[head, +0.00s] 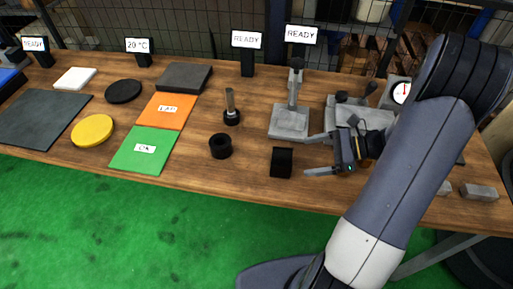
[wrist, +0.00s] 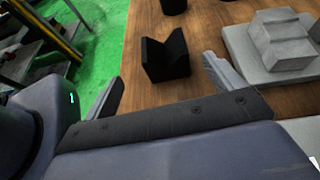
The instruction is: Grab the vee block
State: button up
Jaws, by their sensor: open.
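The vee block (head: 282,162) is a small black block near the front edge of the wooden table. In the wrist view the vee block (wrist: 166,57) shows its V-shaped notch and stands on the wood beyond my fingers. My gripper (head: 309,155) is open and empty, just to the right of the block in the head view, with its fingers pointing toward it. In the wrist view the block lies ahead of my gripper (wrist: 163,74), between the lines of the two fingers. No contact shows.
A grey stand (head: 290,121) with an upright post is behind the block. A black ring (head: 220,146) lies to its left, and a green OK mat (head: 145,150) farther left. Grey blocks (head: 479,192) lie at the right. Bare wood surrounds the vee block.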

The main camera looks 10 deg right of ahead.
aim_at(276, 161)
jog(key=shift+m, duration=0.3)
jog(key=x, duration=0.5)
jog(key=shift+w+a, duration=0.1)
jog(key=shift+w, duration=0.2)
jog(key=shift+p+x, duration=0.45)
jog(key=shift+x, duration=2.55)
jog(key=shift+c, duration=0.2)
jog(key=shift+r, duration=0.1)
grip_shut()
